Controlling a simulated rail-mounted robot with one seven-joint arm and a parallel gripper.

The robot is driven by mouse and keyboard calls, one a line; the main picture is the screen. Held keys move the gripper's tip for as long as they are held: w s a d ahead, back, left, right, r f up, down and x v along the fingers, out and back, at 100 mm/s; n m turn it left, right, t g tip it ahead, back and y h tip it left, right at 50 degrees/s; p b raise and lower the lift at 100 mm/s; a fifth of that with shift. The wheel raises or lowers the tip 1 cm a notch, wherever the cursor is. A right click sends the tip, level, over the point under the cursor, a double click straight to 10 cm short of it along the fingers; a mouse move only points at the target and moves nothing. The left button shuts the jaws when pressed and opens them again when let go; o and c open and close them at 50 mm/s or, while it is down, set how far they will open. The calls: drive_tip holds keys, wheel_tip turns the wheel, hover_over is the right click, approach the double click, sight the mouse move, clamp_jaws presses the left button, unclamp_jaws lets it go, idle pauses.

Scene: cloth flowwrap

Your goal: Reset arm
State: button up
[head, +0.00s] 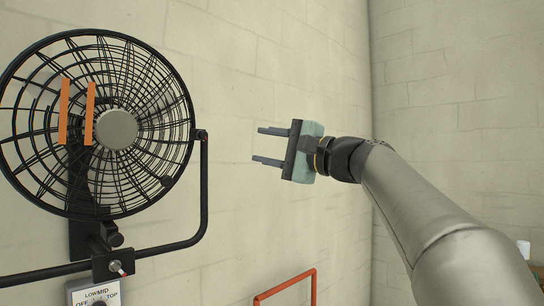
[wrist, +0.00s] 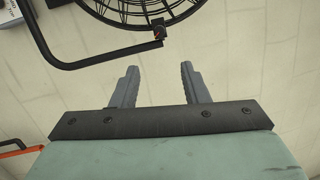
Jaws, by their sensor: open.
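My gripper (head: 268,146) is open, with two dark fingers apart and nothing between them. It is held up in the air to the right of a black wall fan (head: 117,128) and points left towards it. In the wrist view my gripper (wrist: 158,80) also shows empty, with the pale wall beyond its fingers. Part of the fan's cage (wrist: 140,12) and its bracket show at the top of the wrist view. Two orange strips (head: 64,110) hang on the front of the fan cage.
A switch box (head: 97,291) with a dial and lettering sits below the fan. A red-orange rail (head: 290,284) stands at the bottom centre. Black bracket tubing (head: 205,190) runs between the fan and my gripper. The wall area around my gripper is clear.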

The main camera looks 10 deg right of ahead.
drive_tip(key=shift+s+d+f, duration=0.1)
drive_tip(key=shift+s+d, duration=0.25)
drive_tip(key=shift+d, duration=0.05)
drive_tip(key=s+a+f+n+g+h+p, duration=0.1)
drive_tip(key=s+f+g+h, duration=0.15)
drive_tip(key=f, duration=0.75)
drive_tip(key=s+a+f+n+g+h+p, duration=0.1)
drive_tip(key=s+f+g+h, duration=0.15)
drive_tip(key=f, duration=0.75)
drive_tip(key=s+a+f+n+g+h+p, duration=0.1)
drive_tip(key=f+g+h, duration=0.15)
drive_tip(key=f, duration=0.75)
drive_tip(key=s+d+f+n+g+h+p, duration=0.1)
drive_tip(key=s+d+f+n+g+h, duration=0.1)
drive_tip(key=s+f, duration=0.8)
drive_tip(key=s+d+f+n+g+h+p, duration=0.2)
drive_tip(key=s+d+f+n+h, duration=0.3)
drive_tip(key=s+f, duration=0.6)
drive_tip(key=shift+s+f+g, duration=0.3)
drive_tip(key=shift+s+g, duration=0.3)
drive_tip(key=shift+g, duration=0.05)
drive_tip(key=shift+d, duration=0.1)
